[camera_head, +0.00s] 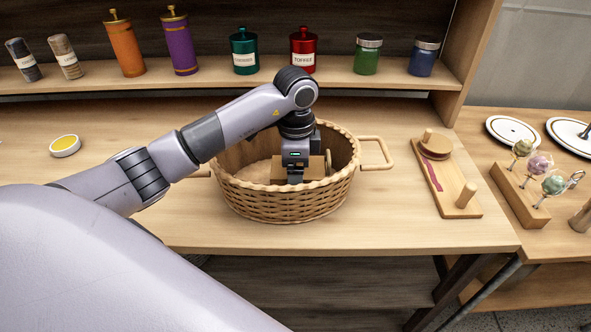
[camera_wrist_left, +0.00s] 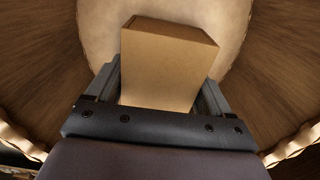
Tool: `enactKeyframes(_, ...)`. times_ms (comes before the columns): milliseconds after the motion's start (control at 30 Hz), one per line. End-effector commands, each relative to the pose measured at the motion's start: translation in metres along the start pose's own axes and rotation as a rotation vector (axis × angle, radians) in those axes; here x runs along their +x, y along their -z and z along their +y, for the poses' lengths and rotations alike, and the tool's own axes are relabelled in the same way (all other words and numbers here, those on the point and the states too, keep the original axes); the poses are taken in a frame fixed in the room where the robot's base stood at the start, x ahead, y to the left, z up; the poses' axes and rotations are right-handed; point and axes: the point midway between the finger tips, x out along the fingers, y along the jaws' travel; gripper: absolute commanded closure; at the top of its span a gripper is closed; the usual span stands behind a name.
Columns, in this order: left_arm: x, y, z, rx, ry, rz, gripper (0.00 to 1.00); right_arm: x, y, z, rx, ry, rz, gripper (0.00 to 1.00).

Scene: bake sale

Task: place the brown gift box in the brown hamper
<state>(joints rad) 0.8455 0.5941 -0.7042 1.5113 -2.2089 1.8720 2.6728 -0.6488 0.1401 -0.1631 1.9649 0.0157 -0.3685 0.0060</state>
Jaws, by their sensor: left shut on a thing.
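The brown hamper (camera_head: 285,204) is a round woven basket with two side handles, standing on the table in the middle of the head view. My left gripper (camera_head: 295,178) points down inside the hamper's rim, shut on the brown gift box (camera_head: 314,168). In the left wrist view the brown gift box (camera_wrist_left: 165,65) sits between the two fingers, with the hamper's pale floor (camera_wrist_left: 235,20) beyond it. I cannot tell whether the box touches the floor. The hamper's front wall hides the lower part of the box. My right gripper is not in view.
A wooden board with a ribbon spool (camera_head: 436,180) lies right of the hamper. A small yellow-topped tin (camera_head: 65,146) is at the left. A red canister (camera_head: 303,50) and several other containers stand on the shelf behind. The table in front is clear.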

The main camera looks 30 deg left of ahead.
Motion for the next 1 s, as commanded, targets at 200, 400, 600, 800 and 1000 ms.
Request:
enactKeyframes(200,0.002,0.000,0.000,0.000,0.000,-0.001,0.00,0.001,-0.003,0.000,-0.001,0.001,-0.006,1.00)
enactKeyframes(400,-0.002,0.000,0.000,-0.001,0.001,0.000,0.00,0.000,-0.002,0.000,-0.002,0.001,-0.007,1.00)
enactKeyframes(600,-0.030,0.000,-0.001,0.000,0.005,0.004,0.00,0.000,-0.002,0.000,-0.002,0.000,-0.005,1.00)
enactKeyframes(800,-0.078,0.000,-0.001,0.000,0.005,0.003,0.00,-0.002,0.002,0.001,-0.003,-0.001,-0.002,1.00)
enactKeyframes(1000,-0.109,0.000,-0.001,-0.001,0.003,0.000,0.00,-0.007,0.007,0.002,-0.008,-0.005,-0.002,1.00)
